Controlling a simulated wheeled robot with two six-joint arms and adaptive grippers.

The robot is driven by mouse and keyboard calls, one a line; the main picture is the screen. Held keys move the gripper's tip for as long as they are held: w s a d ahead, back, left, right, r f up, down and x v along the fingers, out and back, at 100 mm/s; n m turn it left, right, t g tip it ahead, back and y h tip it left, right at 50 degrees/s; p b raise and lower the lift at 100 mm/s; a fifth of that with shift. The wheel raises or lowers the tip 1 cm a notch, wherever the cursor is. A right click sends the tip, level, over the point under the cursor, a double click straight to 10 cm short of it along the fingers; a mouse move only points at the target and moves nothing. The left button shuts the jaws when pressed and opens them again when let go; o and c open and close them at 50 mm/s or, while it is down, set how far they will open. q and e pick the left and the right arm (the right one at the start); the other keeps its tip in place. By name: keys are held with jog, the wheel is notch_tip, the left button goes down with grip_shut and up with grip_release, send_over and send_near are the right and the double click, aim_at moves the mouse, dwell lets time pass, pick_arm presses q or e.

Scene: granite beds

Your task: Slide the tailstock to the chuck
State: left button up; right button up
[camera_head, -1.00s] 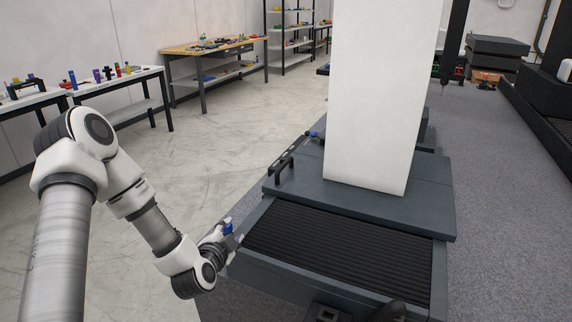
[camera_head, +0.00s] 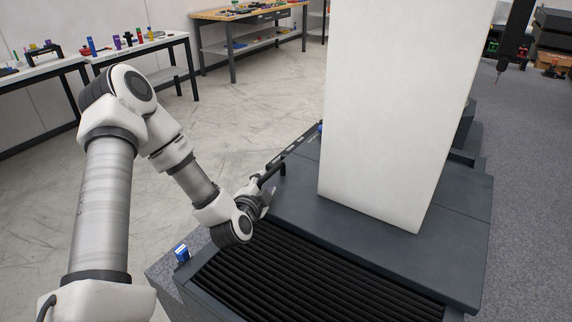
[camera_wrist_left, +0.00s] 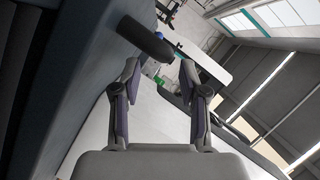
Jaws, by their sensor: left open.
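A tall white block (camera_head: 390,110) stands on a dark grey carriage (camera_head: 450,245) over a black ribbed cover; I cannot tell for sure that this is the tailstock. A black bar handle (camera_head: 290,148) runs along the carriage's left edge. My left gripper (camera_head: 266,196) is open at the near end of this handle. In the left wrist view the open fingers (camera_wrist_left: 160,78) spread apart, with a dark rounded bar (camera_wrist_left: 145,38) near their tips. I cannot tell whether they touch it. No chuck can be made out. My right gripper is not in view.
The black ribbed cover (camera_head: 290,270) lies in front of the carriage. A small blue-and-white item (camera_head: 181,253) sits at the machine's near left corner. Benches (camera_head: 150,48) with small parts stand at the back left. The pale floor (camera_head: 270,100) between is clear.

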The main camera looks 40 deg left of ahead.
aim_at(268, 177)
pick_arm(q)
jog(key=shift+w+a, duration=0.3)
jog(key=shift+w, duration=0.05)
jog(key=x, duration=0.6)
jog(key=shift+s+r, duration=0.15)
jog(key=shift+s, duration=0.1)
grip_shut()
